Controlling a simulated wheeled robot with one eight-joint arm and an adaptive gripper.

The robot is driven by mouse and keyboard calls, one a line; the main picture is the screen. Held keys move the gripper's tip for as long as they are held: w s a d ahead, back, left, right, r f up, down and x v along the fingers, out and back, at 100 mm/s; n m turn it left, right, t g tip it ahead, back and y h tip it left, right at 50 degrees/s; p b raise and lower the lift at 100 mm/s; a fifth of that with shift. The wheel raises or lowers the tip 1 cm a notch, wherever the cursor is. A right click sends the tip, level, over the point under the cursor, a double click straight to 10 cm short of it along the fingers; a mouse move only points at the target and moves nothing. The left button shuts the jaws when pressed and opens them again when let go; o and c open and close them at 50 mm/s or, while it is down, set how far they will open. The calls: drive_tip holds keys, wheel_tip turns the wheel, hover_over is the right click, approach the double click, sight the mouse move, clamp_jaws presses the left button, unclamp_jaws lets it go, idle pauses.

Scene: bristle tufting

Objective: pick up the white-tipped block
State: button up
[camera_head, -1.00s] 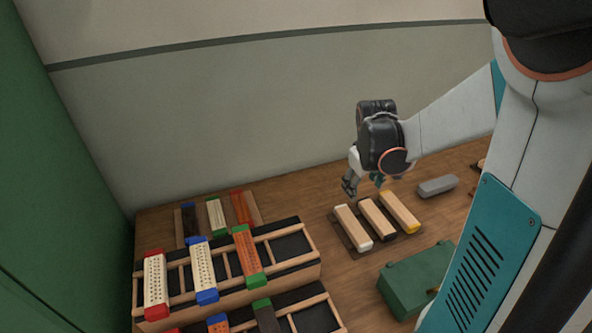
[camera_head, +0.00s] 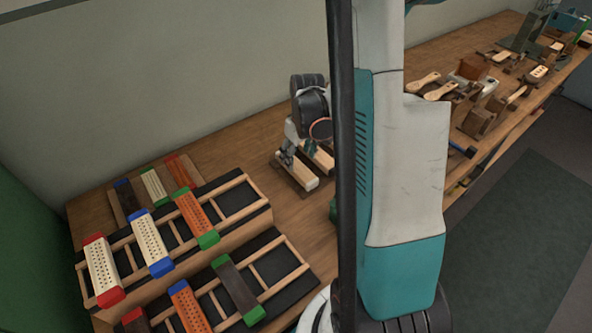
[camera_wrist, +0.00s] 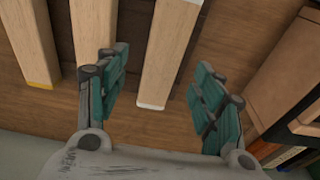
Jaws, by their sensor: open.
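I cannot tell the exact height. A second pale block (camera_wrist: 91,30) lies to the left, its near end hidden by the left finger.
A yellow-tipped block (camera_wrist: 32,40) lies further left in the wrist view. Wooden racks (camera_head: 258,189) with coloured-end brush blocks stand at the left in the head view. Tools (camera_head: 440,91) lie on the far bench.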

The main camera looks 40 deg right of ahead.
sight(297, 165)
drive_tip(key=f, duration=0.1)
drive_tip(key=f+b, duration=0.1)
drive_tip(key=f, duration=0.1)
drive_tip(key=f+b, duration=0.1)
drive_tip(key=f, duration=0.1)
drive_tip(key=shift+w+a, duration=0.15)
drive_tip(key=shift+w, duration=0.2)
drive_tip(key=c, duration=1.2)
